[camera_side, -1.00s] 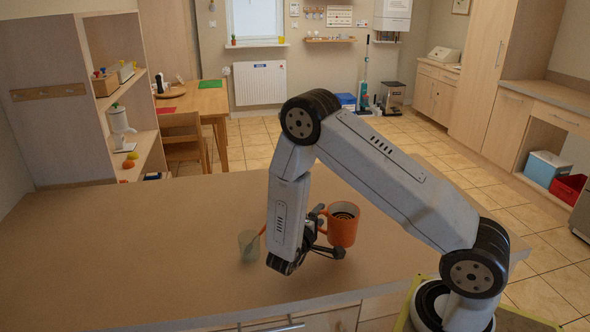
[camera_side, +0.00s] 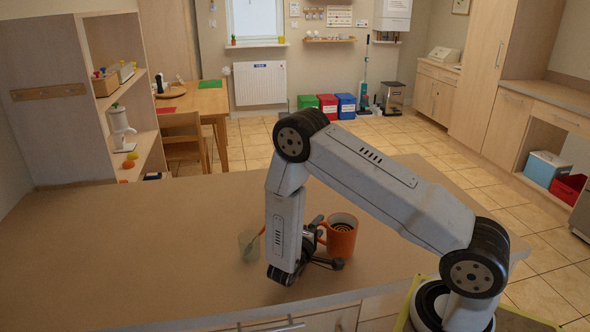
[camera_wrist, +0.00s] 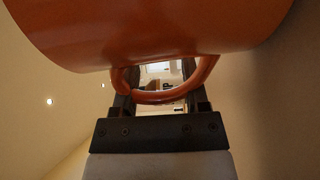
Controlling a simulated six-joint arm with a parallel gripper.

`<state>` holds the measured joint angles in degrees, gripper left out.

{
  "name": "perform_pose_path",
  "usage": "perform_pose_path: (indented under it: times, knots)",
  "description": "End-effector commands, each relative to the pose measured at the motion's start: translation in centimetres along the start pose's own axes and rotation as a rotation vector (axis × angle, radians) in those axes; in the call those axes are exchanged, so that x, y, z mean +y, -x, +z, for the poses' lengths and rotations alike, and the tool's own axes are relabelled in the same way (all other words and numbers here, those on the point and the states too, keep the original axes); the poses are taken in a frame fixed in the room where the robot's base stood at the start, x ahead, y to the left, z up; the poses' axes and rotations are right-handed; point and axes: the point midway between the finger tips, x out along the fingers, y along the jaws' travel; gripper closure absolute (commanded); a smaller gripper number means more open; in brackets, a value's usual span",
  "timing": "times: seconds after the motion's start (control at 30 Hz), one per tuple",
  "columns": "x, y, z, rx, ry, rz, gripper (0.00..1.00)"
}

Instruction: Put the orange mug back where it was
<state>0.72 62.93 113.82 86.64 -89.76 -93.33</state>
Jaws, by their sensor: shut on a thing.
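The orange mug (camera_side: 342,238) is upright over the right part of the brown worktop (camera_side: 130,260), with dark rings showing inside. My gripper (camera_side: 321,243) is at the mug's left side, shut on its handle. In the wrist view the mug (camera_wrist: 160,30) fills the top, and its looped handle lies between the fingers of my gripper (camera_wrist: 158,98). I cannot tell whether the mug's base touches the worktop.
A translucent greenish cup (camera_side: 249,246) with an orange stick in it stands left of my arm, close to it. The left part of the worktop is clear. The worktop's front edge is near my gripper.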

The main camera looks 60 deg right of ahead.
Motion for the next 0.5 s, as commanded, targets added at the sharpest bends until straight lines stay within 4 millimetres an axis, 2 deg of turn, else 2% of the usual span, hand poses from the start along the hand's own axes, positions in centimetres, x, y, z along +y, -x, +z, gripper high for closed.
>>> perform_pose_path:
  times: [0.2,0.23,0.3,0.33,0.5]
  knots:
    - [-0.22,0.0,-0.02,0.0,0.001,0.002,1.0]
    - [-0.28,0.0,-0.01,0.0,0.0,0.0,0.36]
    - [-0.26,0.0,-0.01,0.0,0.0,0.0,0.13]
    - [-0.26,0.0,-0.01,0.0,0.0,0.0,0.07]
    - [-0.26,0.0,0.0,0.0,0.0,0.0,0.07]
